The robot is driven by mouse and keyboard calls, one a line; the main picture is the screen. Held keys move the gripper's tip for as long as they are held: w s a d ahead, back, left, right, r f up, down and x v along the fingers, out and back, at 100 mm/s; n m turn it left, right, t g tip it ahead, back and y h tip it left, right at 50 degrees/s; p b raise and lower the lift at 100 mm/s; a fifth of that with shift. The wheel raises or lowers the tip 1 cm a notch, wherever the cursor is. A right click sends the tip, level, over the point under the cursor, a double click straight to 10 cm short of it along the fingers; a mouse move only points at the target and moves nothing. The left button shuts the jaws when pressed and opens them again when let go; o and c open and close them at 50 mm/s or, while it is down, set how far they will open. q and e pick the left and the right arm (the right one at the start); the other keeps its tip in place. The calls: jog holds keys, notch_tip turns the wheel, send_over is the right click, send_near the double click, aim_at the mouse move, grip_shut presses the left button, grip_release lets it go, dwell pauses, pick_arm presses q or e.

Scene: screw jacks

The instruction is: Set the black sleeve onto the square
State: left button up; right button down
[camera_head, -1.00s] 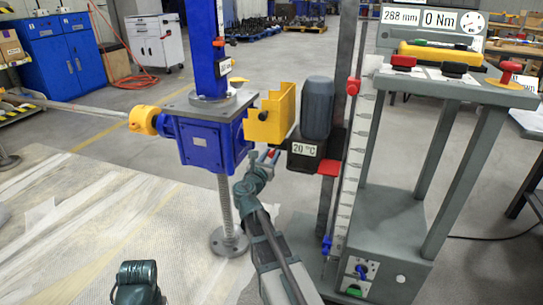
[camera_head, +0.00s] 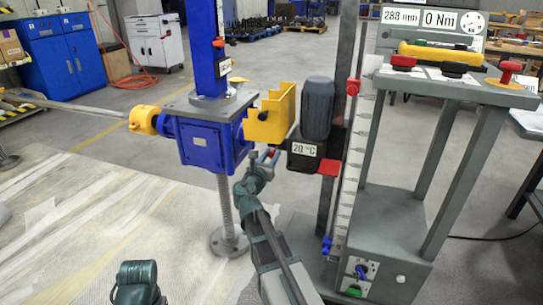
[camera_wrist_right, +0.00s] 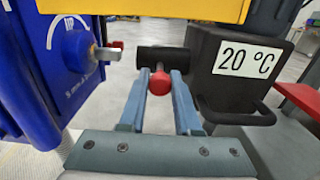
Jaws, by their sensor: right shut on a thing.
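In the right wrist view, the black sleeve (camera_wrist_right: 163,58) is a short dark cylinder lying crosswise, with a red ball knob (camera_wrist_right: 160,82) on the near side. My right gripper (camera_wrist_right: 160,78) has its light-blue fingers either side of the knob and is shut on the sleeve's handle. The square (camera_wrist_right: 106,53) is a small grey stub sticking out of the round blue hub (camera_wrist_right: 80,52) on the jack's blue housing. The sleeve is to its right, apart from it, with a gap between. In the head view my right gripper (camera_head: 268,157) is beside the blue housing (camera_head: 207,140).
A yellow guard (camera_head: 270,116) hangs just above. The dark motor box labelled 20 °C (camera_head: 304,150) stands close on the right, with a red tab (camera_head: 330,167). A grey stand with a scale (camera_head: 352,170) is farther right.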

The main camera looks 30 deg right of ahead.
jog(key=w+a, duration=0.4)
jog(key=w, duration=0.1)
jog(key=shift+a, duration=0.15)
jog(key=c, duration=0.6)
grip_release()
jog(key=shift+s, duration=0.1)
jog(key=v, duration=1.3)
jog(key=shift+s+a, duration=0.2)
jog(key=shift+s, duration=0.1)
